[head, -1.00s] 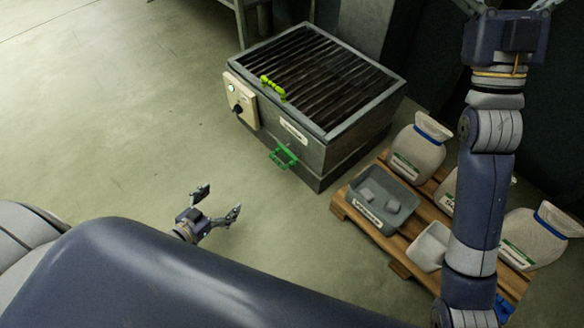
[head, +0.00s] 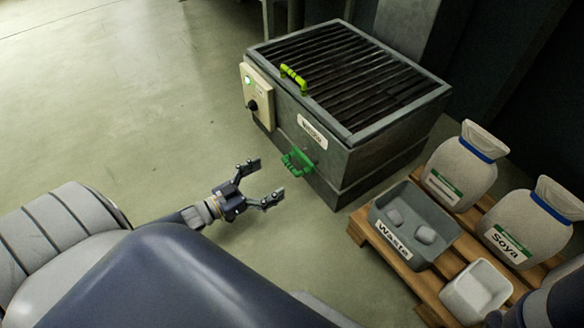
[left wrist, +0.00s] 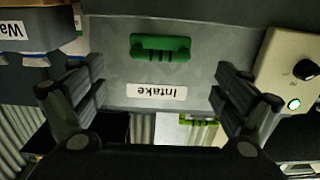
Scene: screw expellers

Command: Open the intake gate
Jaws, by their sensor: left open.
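The intake is a grey metal box with a dark slatted grate (head: 345,75) on top and an "Intake" label (head: 312,131) on its front. A dark green handle (head: 298,162) sits low on that front, below the label. A yellow-green handle (head: 294,78) is at the grate's near edge. My left gripper (head: 268,180) is open and empty, just short of the dark green handle, its fingers pointing towards the box. In the left wrist view the dark green handle (left wrist: 160,48) appears upside down between the spread fingers, apart from them. My right gripper is out of view.
A control panel (head: 257,95) with a black knob and a lit green button is on the box's left. At right, a wooden pallet (head: 395,262) holds a grey "Waste" bin (head: 380,212), a white tub (head: 476,290) and sacks (head: 459,170). The floor at left is clear.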

